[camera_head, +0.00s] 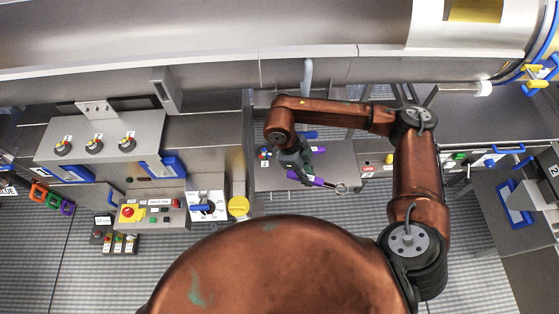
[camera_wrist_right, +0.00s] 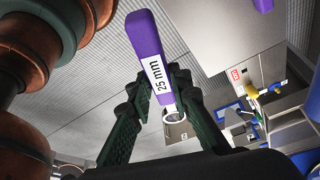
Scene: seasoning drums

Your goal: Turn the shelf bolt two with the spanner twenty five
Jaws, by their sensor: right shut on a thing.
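The spanner (camera_wrist_right: 145,38) has a purple handle labelled 25 mm and a metal ring end. My right gripper (camera_wrist_right: 163,92) is shut on it, with one dark green finger on each side of the handle. In the head view the right gripper (camera_head: 303,168) is above a grey metal shelf, and the spanner's ring end (camera_head: 341,188) points right. A small red and blue fitting (camera_head: 264,153) is at the shelf's left edge by a label that seems to read 2. I cannot tell whether it is shelf bolt two. The left gripper is out of view.
A yellow disc (camera_head: 238,206) and a control panel with a red button (camera_head: 129,212) are left of the shelf. A bench with several numbered knobs (camera_head: 95,145) stands further left. Another purple piece (camera_wrist_right: 263,5) shows at the wrist view's top edge.

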